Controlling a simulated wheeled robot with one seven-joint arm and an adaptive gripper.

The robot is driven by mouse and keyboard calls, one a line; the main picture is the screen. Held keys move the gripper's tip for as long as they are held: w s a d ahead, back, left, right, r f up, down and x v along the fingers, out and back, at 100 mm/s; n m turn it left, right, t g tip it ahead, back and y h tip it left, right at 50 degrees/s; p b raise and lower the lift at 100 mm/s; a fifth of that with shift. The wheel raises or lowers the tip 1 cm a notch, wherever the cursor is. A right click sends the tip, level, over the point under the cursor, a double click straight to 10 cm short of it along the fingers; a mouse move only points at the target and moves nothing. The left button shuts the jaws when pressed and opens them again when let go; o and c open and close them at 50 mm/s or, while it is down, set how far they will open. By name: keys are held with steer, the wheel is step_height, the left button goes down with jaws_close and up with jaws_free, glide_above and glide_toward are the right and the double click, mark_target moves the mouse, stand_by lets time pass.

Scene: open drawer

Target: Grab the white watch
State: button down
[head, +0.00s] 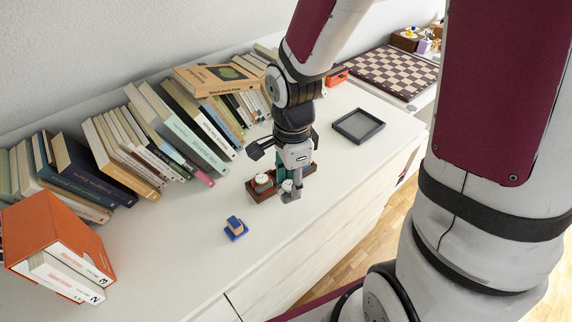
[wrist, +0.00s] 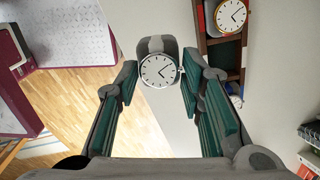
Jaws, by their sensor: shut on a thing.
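A watch with a round white dial, black marks and a grey strap or cushion (wrist: 158,70) sits between the two fingertips of my gripper (wrist: 160,80) in the wrist view. My gripper is shut on it, with one teal-padded finger at each side. In the head view my gripper (head: 286,178) points down at the front right end of a brown wooden box (head: 262,196); its fingers partly hide the watch there. I cannot tell whether the watch is clear of the surface.
The box also shows in the wrist view (wrist: 228,58), holding a gold-rimmed watch (wrist: 230,16) and another part-hidden watch. A small blue and tan object (head: 236,228) stands left of it. Books (head: 150,130) line the wall. A dark tray (head: 358,126) and chessboard (head: 392,72) lie right.

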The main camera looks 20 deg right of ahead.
steer(key=s, duration=0.1)
steer(key=s+p, duration=0.1)
steer(key=s, duration=0.1)
steer(key=s+r+p, duration=0.1)
steer(key=shift+s+a, duration=0.35)
steer(key=shift+a, duration=0.05)
steer(key=shift+p, duration=1)
steer(key=s+p, duration=0.2)
steer(key=p, duration=0.5)
steer(key=shift+s+a+f, duration=0.1)
steer(key=shift+s+a, duration=0.1)
steer(key=shift+w, duration=0.1)
